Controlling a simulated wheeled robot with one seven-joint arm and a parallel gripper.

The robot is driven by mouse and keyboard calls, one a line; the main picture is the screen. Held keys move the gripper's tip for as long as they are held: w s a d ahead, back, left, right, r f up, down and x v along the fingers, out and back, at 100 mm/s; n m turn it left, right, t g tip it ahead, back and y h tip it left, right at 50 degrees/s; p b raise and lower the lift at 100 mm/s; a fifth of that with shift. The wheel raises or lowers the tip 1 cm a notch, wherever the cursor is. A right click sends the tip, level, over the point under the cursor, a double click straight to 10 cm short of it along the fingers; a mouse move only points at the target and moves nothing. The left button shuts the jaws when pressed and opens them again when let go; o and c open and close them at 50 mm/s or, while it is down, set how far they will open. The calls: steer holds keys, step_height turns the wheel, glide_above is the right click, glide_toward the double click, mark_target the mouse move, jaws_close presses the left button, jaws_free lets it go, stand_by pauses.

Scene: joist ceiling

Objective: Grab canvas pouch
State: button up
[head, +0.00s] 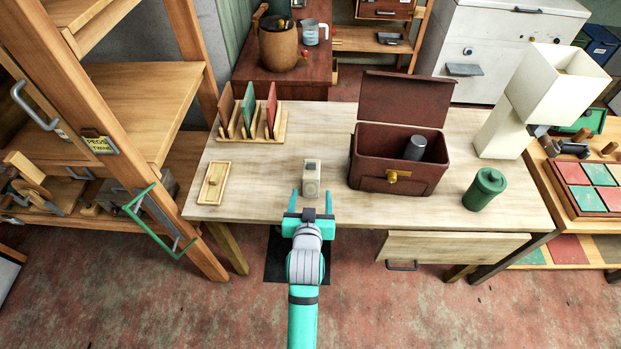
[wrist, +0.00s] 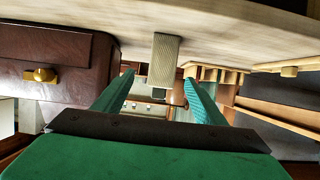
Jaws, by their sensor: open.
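A small upright beige block-like object (head: 311,178), which looks like the canvas pouch, stands on the wooden table (head: 250,185) near its front edge. A faint round mark shows on its upper part. In the wrist view, which is upside down, the pouch (wrist: 166,60) has a ribbed beige surface and lies between the lines of the two fingers, beyond their tips. My gripper (head: 311,200) is open and empty at the table's front edge, just in front of the pouch. Its teal fingers (wrist: 160,84) point toward the pouch. I cannot tell the exact gap between them.
A brown open-lidded box (head: 398,182) holding a grey cylinder (head: 415,148) stands right of the pouch. A wooden rack (head: 250,132) and small wooden tray (head: 213,183) are left.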

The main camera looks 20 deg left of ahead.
mark_target(311, 178)
steer(key=x, duration=1.1)
steer(key=shift+a+r, duration=0.1)
steer(key=shift+a, duration=0.1)
steer(key=shift+c, duration=0.4)
steer(key=c, duration=1.1)
steer(key=shift+r, duration=0.1)
steer(key=shift+c, duration=0.2)
